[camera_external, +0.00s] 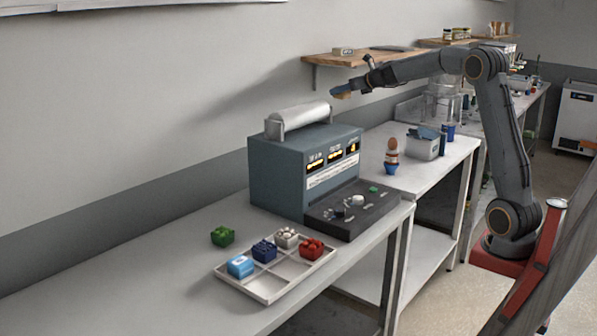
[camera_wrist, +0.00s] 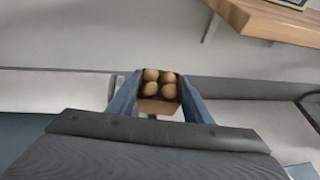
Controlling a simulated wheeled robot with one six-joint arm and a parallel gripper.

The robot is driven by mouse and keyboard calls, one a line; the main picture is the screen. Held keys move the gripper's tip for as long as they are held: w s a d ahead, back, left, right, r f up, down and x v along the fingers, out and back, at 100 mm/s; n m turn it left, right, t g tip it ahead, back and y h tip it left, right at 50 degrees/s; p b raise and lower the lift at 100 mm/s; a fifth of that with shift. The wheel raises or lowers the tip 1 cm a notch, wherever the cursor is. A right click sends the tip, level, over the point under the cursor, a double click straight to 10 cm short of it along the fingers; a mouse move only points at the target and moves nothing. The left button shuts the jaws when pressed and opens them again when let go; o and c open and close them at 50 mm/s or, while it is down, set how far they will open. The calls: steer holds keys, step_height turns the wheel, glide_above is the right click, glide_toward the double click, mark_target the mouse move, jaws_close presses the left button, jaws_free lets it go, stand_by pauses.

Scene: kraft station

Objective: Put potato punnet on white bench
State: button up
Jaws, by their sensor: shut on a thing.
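The potato punnet (camera_wrist: 158,106) is a small brown tray with several round tan potatoes in it. In the wrist view it sits between the two blue-grey fingers of my gripper (camera_wrist: 160,92), which is shut on it. In the external view my gripper (camera_external: 345,89) is held out to the left, high above the benches, with the punnet (camera_external: 341,95) small at its tip. Pale benches run along the wall: a long one (camera_external: 140,280) in front and a white-topped one (camera_external: 456,153) behind it. I cannot tell which is the task's white bench.
A blue-grey machine (camera_external: 281,173) with a roll on top stands on the front bench. A white tray (camera_external: 268,290) holds several coloured blocks, with a green block (camera_external: 222,236) beside it. An egg-like figure (camera_external: 391,152) and grey bin (camera_external: 424,146) stand behind. A wooden shelf (camera_external: 322,59) is near my gripper.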

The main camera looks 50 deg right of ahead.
steer(key=s+d+f+m+h+b, duration=0.2)
steer(key=d+f+m+h+b, duration=0.15)
steer(key=d+f, duration=0.5)
steer(key=shift+n+g, duration=0.25)
steer(key=shift+g, duration=0.15)
steer(key=f+b, duration=0.8)
steer(key=b, duration=0.1)
steer(key=d+f+b, duration=0.1)
steer(key=f+b, duration=1.6)
steer(key=b, duration=0.1)
steer(key=shift+d+f+b, duration=0.15)
steer(key=shift+f+b, duration=0.15)
steer(key=o, duration=1.1)
steer(key=shift+f, duration=0.1)
